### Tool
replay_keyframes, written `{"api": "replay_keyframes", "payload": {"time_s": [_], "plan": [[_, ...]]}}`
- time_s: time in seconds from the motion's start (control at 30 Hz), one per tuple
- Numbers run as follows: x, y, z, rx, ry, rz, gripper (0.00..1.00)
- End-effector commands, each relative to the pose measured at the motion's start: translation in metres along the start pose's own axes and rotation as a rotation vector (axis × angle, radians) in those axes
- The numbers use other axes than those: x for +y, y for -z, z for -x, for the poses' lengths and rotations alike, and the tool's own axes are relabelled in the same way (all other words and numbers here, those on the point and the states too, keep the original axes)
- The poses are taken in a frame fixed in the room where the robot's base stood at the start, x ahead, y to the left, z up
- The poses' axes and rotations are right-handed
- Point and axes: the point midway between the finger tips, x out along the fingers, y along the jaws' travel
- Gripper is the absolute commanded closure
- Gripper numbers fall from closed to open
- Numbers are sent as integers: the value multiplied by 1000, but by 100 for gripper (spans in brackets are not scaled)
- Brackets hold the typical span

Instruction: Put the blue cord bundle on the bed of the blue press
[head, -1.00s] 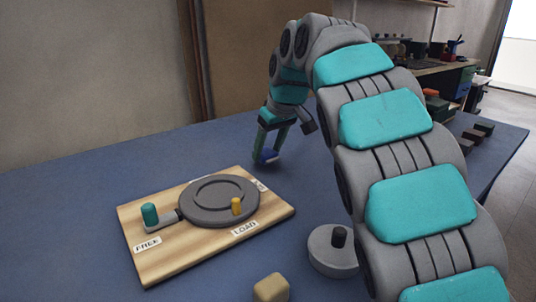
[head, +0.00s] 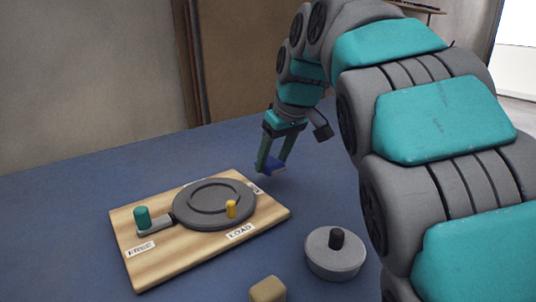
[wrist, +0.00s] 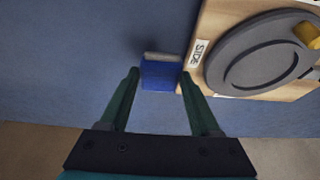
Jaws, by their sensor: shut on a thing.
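My gripper (head: 270,166) is shut on a small blue block-like piece, which I take for the blue cord bundle (head: 274,167). In the wrist view the bundle (wrist: 160,75) sits between the two green fingertips, with a pale grey strip along its far edge. No separate cords can be made out. In the head view my gripper points down just beyond the far right corner of a wooden board. I cannot tell whether the bundle touches the table. I can make out no blue press in either view.
The wooden board (head: 150,262) carries a dark grey disc (head: 186,215), a yellow peg (head: 231,209) and a teal knob (head: 142,217). Its labels include FREE and LOAD. A grey round lidded thing (head: 334,257) and a tan block (head: 268,289) stand nearer. The blue table (head: 60,205) is clear at left.

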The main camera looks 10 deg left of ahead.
Motion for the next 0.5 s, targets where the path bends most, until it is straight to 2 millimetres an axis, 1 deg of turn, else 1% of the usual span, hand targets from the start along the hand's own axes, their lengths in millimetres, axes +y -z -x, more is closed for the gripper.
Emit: {"api": "replay_keyframes", "payload": {"time_s": [0.03,0.2,0.4,0.5], "plan": [[-4,-7,4,3,-2,1,98],[-13,-30,16,1,-2,0,98],[-23,-52,27,0,0,0,98],[-26,-60,32,2,-2,0,98]]}}
